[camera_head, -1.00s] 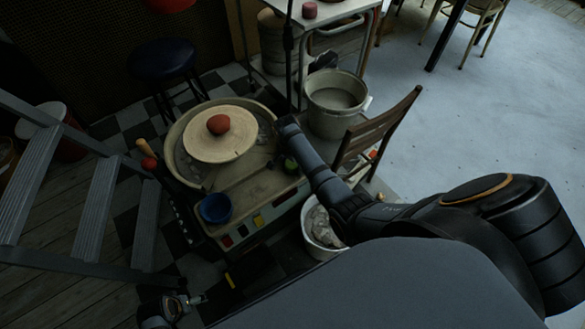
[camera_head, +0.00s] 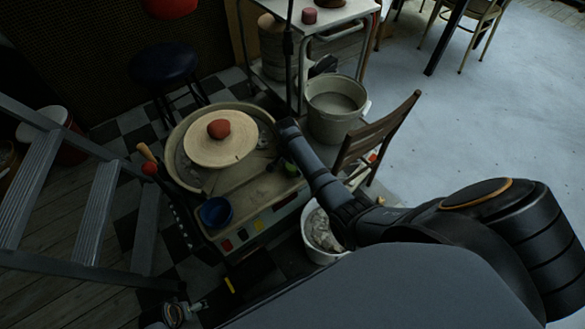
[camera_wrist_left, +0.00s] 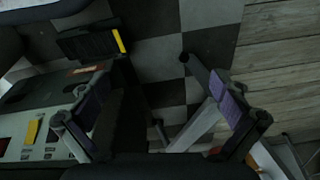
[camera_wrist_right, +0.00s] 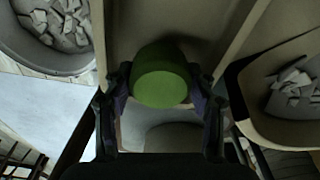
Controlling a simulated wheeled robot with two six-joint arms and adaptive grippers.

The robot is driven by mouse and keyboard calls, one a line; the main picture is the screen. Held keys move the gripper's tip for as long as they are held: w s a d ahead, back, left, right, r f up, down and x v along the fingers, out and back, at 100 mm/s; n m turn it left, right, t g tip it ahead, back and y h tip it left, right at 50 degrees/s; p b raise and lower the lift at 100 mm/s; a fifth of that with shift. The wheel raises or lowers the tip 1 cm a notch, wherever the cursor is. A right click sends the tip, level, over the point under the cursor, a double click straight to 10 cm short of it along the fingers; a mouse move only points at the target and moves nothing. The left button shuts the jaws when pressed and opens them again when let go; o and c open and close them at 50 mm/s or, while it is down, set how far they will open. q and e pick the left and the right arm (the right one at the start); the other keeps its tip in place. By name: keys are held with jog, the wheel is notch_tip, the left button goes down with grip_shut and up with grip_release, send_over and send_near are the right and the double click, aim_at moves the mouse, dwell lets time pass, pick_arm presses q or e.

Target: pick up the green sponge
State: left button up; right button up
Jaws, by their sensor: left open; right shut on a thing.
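The green sponge (camera_wrist_right: 160,78) is a round, thick piece between the fingers of my right gripper (camera_wrist_right: 160,92) in the right wrist view. The fingers are shut on its two sides. In the head view a small part of the sponge (camera_head: 291,168) shows at the right end of the pottery wheel's deck, below my right wrist. I cannot tell whether it touches the deck. My left gripper (camera_wrist_left: 160,118) is open and empty in the left wrist view, beside the wheel's front panel and above the checkered floor.
The pottery wheel (camera_head: 176,160) carries a round bat with a red-brown lump. A blue bowl (camera_head: 216,212) sits on its front deck. A grey bucket (camera_head: 335,122), a wooden chair (camera_head: 376,130) and a bucket of scraps (camera_head: 322,238) stand close to my right arm. A ladder (camera_head: 95,215) stands at the left.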

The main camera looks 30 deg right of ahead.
notch_tip(320, 180, up, 9)
jog(key=p, duration=0.3)
pick_arm(q)
jog(key=s+a+f, duration=0.2)
jog(key=s+f, duration=0.2)
jog(key=f, duration=0.3)
jog(key=shift+s+a+f, duration=0.2)
jog(key=shift+s, duration=0.15)
pick_arm(e)
jog(key=shift+f, duration=0.1)
jog(key=shift+o, duration=1.2)
jog(key=c, duration=0.3)
pick_arm(q)
jog(key=shift+r, duration=0.15)
pick_arm(e)
jog(key=shift+a, duration=0.1)
